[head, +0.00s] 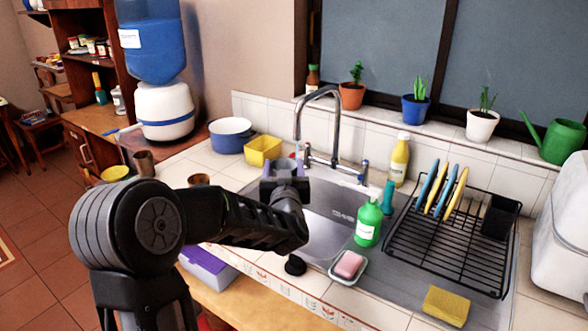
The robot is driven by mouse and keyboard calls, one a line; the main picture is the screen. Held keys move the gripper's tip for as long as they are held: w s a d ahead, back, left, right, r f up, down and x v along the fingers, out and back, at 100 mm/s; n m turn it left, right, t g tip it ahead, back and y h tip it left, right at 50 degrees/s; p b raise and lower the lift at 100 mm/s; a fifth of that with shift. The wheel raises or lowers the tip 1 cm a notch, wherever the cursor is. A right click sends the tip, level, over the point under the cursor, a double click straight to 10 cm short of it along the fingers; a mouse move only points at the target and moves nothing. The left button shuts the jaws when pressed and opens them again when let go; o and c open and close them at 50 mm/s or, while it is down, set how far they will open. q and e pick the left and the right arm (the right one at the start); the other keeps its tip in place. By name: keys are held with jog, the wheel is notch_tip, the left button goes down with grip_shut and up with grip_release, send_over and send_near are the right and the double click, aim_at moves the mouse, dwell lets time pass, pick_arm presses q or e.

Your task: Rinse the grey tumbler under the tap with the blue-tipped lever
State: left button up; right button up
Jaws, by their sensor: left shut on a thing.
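My left gripper (285,180) is shut over the left part of the sink, in front of the tap. It holds a small greyish-purple thing (284,167) that looks like the grey tumbler, mostly hidden by the fingers. The chrome tap (321,92) arches up behind the gripper. Its blue-tipped lever (364,171) is to the right of the spout; the other lever is on the left, partly hidden. I cannot tell whether water runs. The steel sink (328,240) is partly covered by my left arm. My right gripper is not in view.
Brown cups (144,163) stand on the left counter, near a blue pot (231,135) and a yellow tub (262,151). A green soap bottle (368,222), a soap dish (348,267) and a black dish rack (450,245) crowd the right. Potted plants line the sill.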

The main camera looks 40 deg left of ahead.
pick_arm(q)
jog(key=shift+s+r, duration=0.1)
